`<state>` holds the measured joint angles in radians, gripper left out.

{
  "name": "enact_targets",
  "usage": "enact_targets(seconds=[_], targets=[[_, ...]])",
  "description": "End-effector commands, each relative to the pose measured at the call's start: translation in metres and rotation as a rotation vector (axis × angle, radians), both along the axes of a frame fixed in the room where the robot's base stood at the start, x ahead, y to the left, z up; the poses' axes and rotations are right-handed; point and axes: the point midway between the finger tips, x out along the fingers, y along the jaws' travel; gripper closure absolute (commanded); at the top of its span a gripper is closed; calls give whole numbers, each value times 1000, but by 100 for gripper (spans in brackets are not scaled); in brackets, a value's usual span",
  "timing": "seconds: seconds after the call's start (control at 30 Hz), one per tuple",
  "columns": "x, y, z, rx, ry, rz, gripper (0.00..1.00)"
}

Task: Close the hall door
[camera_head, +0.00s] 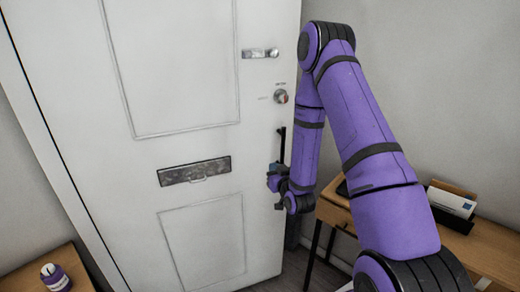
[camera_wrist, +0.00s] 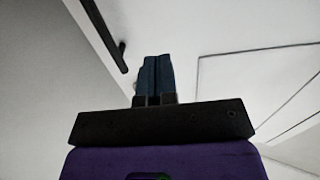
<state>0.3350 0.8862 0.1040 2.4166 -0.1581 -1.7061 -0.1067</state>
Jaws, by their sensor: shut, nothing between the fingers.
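The hall door (camera_head: 190,90) is a white panelled door that fills the left and middle of the head view. It has a dark letter slot (camera_head: 194,171), a latch (camera_head: 260,53), a round knob lock (camera_head: 281,96) and a dark vertical handle (camera_head: 282,145) near its right edge. My gripper (camera_head: 275,183) is at the door's right edge, just below the handle; I cannot tell whether it touches the door. In the wrist view my gripper (camera_wrist: 154,75) has its fingers together and empty. The dark handle (camera_wrist: 107,40) shows to its upper left, apart from the fingers.
A wooden table (camera_head: 470,245) with a letter holder (camera_head: 452,199) stands at the right, close to my arm. A small wooden table (camera_head: 40,278) with a purple-and-white bottle (camera_head: 54,277) is at the lower left. A grey wall (camera_head: 430,90) is behind my arm.

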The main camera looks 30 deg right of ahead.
Motion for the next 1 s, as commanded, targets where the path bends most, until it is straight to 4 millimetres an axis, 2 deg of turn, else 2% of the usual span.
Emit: enact_targets(seconds=[0.13,0.27,0.7,1.0], targets=[[3,-1,-2,1,-11,-3,100],[18,-3,-2,1,-12,-3,100],[97,-12,-2,1,-11,-3,100],[133,-16,-2,1,-11,-3,100]])
